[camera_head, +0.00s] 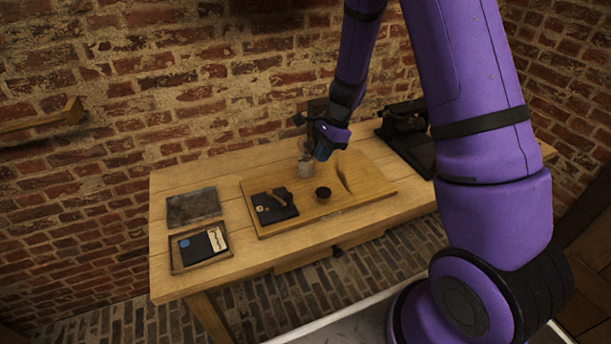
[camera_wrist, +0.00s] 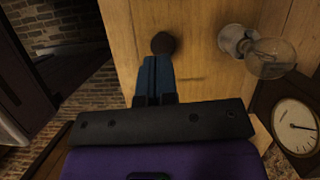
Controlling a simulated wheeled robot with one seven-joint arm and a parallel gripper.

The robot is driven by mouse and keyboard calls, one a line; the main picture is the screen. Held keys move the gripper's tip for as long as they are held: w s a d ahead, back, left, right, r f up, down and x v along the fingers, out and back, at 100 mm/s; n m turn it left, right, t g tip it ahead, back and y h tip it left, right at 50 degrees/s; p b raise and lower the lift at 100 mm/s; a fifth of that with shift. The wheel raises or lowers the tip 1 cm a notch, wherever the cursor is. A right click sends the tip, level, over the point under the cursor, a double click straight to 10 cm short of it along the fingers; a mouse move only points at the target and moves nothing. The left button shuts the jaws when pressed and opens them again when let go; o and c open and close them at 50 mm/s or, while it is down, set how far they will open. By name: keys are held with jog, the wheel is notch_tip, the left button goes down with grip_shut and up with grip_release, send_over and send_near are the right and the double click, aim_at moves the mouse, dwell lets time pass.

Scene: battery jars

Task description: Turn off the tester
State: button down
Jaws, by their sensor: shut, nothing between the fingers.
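My gripper (camera_head: 322,152) is over the back part of the wooden board. In the wrist view its blue fingers (camera_wrist: 153,68) are together with nothing between them. Their tips show close to a dark round knob-like piece (camera_wrist: 163,43); I cannot tell whether they touch it. A black round piece (camera_head: 323,192) stands on the board in the head view. A round white dial with a needle (camera_wrist: 296,125), in a dark case, is at the right of the wrist view. I cannot tell which part is the tester's switch.
A clear glass bulb or jar (camera_wrist: 270,58) is beside my fingers; a glass piece (camera_head: 306,166) also shows beside my gripper. A black plate (camera_head: 263,214) with a wooden piece lies on the board (camera_head: 300,223). Trays (camera_head: 181,267) are left; dark equipment (camera_head: 410,140) is right.

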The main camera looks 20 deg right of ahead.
jog(key=x, duration=1)
jog(key=shift+d, duration=0.1)
jog(key=a, duration=0.2)
jog(key=shift+s+a+r, duration=0.1)
jog(key=shift+s+a, duration=0.1)
jog(key=shift+a, duration=0.75)
